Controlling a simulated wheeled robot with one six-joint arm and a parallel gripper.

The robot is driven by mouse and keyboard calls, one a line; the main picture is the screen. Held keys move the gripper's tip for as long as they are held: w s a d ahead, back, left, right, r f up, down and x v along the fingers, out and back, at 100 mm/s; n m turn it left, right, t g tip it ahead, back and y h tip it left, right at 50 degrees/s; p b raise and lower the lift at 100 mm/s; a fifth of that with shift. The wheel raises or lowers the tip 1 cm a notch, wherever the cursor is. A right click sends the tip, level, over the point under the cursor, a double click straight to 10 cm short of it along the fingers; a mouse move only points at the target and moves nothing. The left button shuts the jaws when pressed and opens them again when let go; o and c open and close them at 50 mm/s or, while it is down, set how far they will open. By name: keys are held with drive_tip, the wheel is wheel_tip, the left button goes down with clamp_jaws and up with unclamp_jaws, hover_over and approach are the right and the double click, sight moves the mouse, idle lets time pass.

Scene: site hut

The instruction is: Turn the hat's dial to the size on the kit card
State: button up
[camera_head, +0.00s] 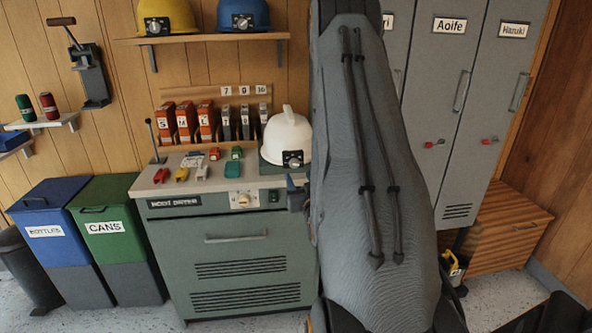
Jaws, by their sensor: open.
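A white hard hat (288,135) stands on a green-grey block at the right end of the boot dryer's top. A black dial (293,159) with a pale knob faces forward on its brim; its setting is too small to read. No kit card can be made out. My padded grey arm fills the middle right and covers what lies behind it. My gripper (297,194) shows only as a small dark part at the arm's left edge, below and slightly right of the dial. It is open, apart from the hat, and mostly hidden.
The boot dryer (245,249) has small red, yellow and green items on top. Boxes marked S, M, L (187,122) stand behind. Yellow (168,15) and blue (243,16) hats sit on a shelf. Bins (112,222) stand left, lockers (446,100) right.

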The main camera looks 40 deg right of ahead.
sight(295, 164)
drive_tip(key=shift+d+r+p+x, duration=0.15)
drive_tip(key=shift+p+x, duration=0.4)
drive_tip(key=shift+x, duration=1.35)
drive_tip(key=shift+d+r+p+x, duration=0.15)
drive_tip(key=shift+p+x, duration=0.35)
drive_tip(key=shift+x, duration=1.45)
drive_tip(key=shift+s, duration=0.15)
drive_tip(key=c, duration=1.1)
